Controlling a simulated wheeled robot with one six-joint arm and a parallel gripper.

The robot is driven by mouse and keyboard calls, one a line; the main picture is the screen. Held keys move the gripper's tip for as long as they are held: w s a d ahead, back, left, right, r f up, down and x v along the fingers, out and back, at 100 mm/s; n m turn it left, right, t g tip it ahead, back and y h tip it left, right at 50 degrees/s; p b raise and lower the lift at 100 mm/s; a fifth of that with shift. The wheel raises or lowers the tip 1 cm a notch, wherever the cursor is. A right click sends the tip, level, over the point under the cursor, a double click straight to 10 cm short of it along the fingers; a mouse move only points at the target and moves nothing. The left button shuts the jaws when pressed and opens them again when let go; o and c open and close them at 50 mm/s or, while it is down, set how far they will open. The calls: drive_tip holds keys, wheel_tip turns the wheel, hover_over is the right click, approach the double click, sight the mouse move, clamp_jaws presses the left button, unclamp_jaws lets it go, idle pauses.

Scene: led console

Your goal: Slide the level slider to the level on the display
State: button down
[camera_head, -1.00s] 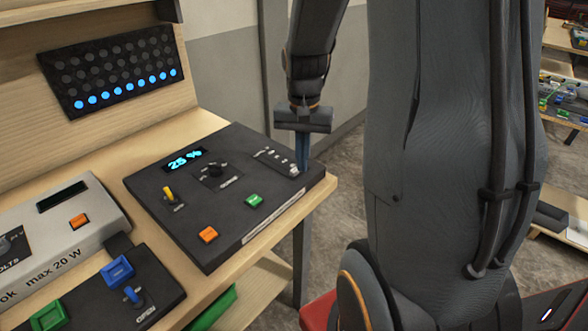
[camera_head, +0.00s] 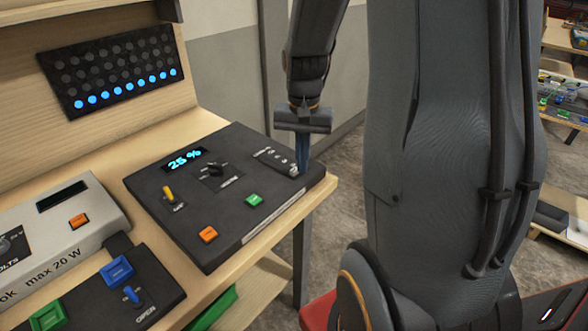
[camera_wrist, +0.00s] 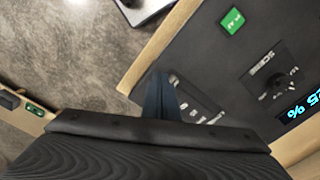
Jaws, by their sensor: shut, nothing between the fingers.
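The black console (camera_head: 215,225) lies on the wooden bench. Its display (camera_head: 185,159) reads 25 % in blue digits. The level slider's track (camera_head: 277,161) with white marks runs near the console's right edge; it also shows in the wrist view (camera_wrist: 197,103). My gripper (camera_head: 302,172) is shut, pointing down at the near right end of the track. In the wrist view its blue fingers (camera_wrist: 161,98) are together beside the track's marks. The slider's knob is not clearly visible; I cannot tell whether the fingers touch it.
The console also has a black knob (camera_head: 215,169), a yellow toggle (camera_head: 168,193), an orange button (camera_head: 208,234) and a green button (camera_head: 254,200). An LED panel (camera_head: 113,74) has its bottom row lit blue. A grey box (camera_head: 62,225) stands at left.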

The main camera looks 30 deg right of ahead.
sight(294, 169)
drive_tip(key=shift+f+b, duration=0.55)
drive_tip(key=shift+f, duration=0.65)
drive_tip(key=shift+w+a, duration=0.25)
drive_tip(key=shift+w, duration=0.45)
drive_tip(key=shift+w+a, duration=0.25)
drive_tip(key=shift+w, duration=0.45)
idle(0.3)
drive_tip(key=shift+s+d+r+p, duration=0.2)
drive_tip(key=shift+s+r+p, duration=0.4)
drive_tip(key=shift+p, duration=0.3)
wheel_tip(294, 169, up, 7)
drive_tip(key=p, duration=0.6)
drive_tip(key=shift+f, duration=0.1)
